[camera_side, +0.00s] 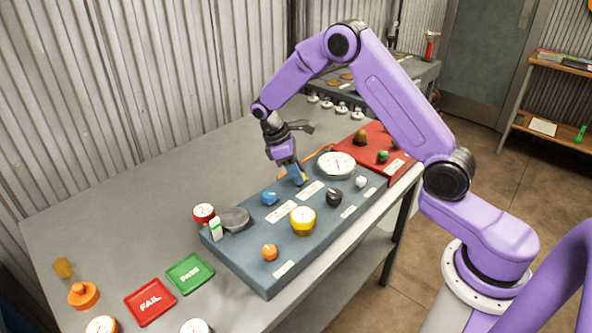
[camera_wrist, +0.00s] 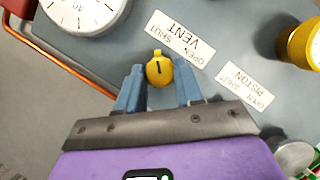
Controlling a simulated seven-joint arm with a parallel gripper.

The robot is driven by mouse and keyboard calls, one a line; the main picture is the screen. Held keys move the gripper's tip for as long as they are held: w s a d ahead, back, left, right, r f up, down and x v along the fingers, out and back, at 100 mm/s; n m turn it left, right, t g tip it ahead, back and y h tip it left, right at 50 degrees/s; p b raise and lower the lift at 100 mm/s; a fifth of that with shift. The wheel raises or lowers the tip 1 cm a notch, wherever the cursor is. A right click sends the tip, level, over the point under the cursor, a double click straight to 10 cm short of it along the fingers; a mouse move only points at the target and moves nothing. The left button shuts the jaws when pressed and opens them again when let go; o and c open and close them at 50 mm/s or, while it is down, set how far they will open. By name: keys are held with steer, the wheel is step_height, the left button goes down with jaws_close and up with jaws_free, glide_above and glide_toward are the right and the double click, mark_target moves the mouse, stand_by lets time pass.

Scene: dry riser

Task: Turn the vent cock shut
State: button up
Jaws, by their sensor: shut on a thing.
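The vent cock (camera_wrist: 160,70) is a small yellow knob with a black mark and a short tab pointing up in the wrist view. It stands on the blue-grey panel beside a VENT label (camera_wrist: 183,40) with the words OPEN and SHUT. My gripper (camera_wrist: 158,78) is shut on the cock, one blue finger on each side. In the side view my gripper (camera_side: 298,179) reaches down to the panel (camera_side: 235,262), and its fingers mostly hide the cock. I cannot tell exactly which word the tab lines up with.
A white gauge (camera_side: 335,164) stands close behind the gripper. A blue knob (camera_side: 269,198), yellow gauge (camera_side: 302,219), black knob (camera_side: 334,197) and orange knob (camera_side: 269,252) are on the panel. A copper pipe (camera_wrist: 50,55) runs along its edge. PASS (camera_side: 190,273) and FAIL (camera_side: 150,301) trays lie left.

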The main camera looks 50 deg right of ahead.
steer(key=shift+w+a+r+n, duration=0.1)
steer(key=shift+w+n, duration=0.05)
steer(key=shift+n, duration=0.15)
stand_by(0.4)
steer(key=o, duration=1)
steer(key=shift+o, duration=0.2)
steer(key=v, duration=1.7)
steer(key=shift+s+r, duration=0.2)
steer(key=shift+s, duration=0.05)
steer(key=shift+a, duration=0.1)
